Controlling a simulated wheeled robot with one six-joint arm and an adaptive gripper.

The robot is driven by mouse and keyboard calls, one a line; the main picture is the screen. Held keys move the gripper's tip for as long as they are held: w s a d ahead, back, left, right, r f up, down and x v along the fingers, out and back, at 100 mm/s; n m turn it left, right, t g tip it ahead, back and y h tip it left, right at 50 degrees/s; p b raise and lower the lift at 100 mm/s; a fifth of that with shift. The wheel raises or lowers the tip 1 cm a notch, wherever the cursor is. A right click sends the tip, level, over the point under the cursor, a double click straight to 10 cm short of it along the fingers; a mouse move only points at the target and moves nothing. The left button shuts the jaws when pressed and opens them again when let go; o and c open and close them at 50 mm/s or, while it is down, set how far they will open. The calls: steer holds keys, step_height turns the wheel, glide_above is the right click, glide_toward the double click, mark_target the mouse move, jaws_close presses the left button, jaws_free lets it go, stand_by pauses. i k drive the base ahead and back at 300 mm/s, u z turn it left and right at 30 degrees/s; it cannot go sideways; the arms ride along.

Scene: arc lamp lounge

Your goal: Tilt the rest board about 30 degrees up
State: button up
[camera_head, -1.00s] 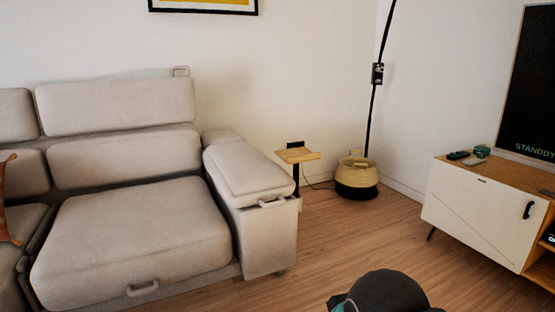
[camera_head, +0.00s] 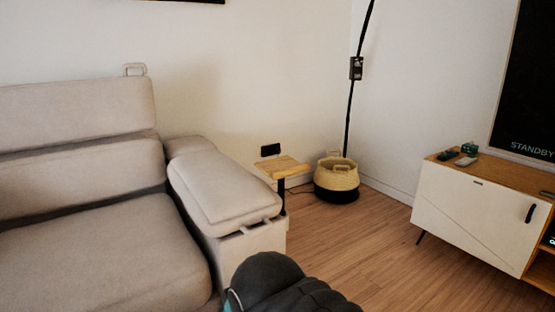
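No part is labelled as the rest board, and I cannot tell for certain which it is. The sofa's padded armrest top (camera_head: 222,188) lies about flat on the right arm of the beige sofa (camera_head: 80,205). A small wooden board (camera_head: 284,166) on a dark post stands just beyond that arm and looks about level. A dark rounded part of my arm shows at the bottom middle, in front of the sofa arm. It hides the lower part of the sofa arm. My gripper is not visible.
A two-tone basket (camera_head: 337,181) stands in the corner by a dark lamp pole (camera_head: 351,110). A white-fronted cabinet (camera_head: 465,215) with a dark screen (camera_head: 525,100) above it stands at the right. Wooden floor (camera_head: 355,240) is clear between sofa and cabinet.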

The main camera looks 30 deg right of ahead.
mark_target(283, 166)
steer(key=z, duration=0.25)
steer(key=i, duration=0.6)
steer(key=z, duration=0.5)
